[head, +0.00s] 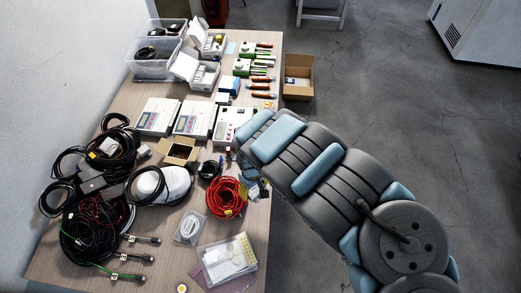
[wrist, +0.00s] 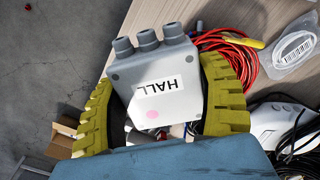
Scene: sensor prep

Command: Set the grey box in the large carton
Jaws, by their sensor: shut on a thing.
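The grey box (wrist: 152,68) is held between the yellow fingers of my gripper (wrist: 160,85) in the wrist view. It has a white label reading HALL, a pink dot and several round grey fittings along one side. In the head view my arm covers most of the gripper, which is by the right edge of the table near the red cable. The large carton (head: 310,88) is open, brown, and stands beyond the table's right edge near the far end. A carton (wrist: 63,130) also shows partly at the lower left of the wrist view.
A smaller open carton (head: 180,153) lies on the crowded table (head: 185,264). The red cable coil (head: 225,197), black cables (head: 85,225) and instruments (head: 194,119) are around it. Clear plastic bins (head: 152,68) stand at the far left. The floor on the right is mostly free.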

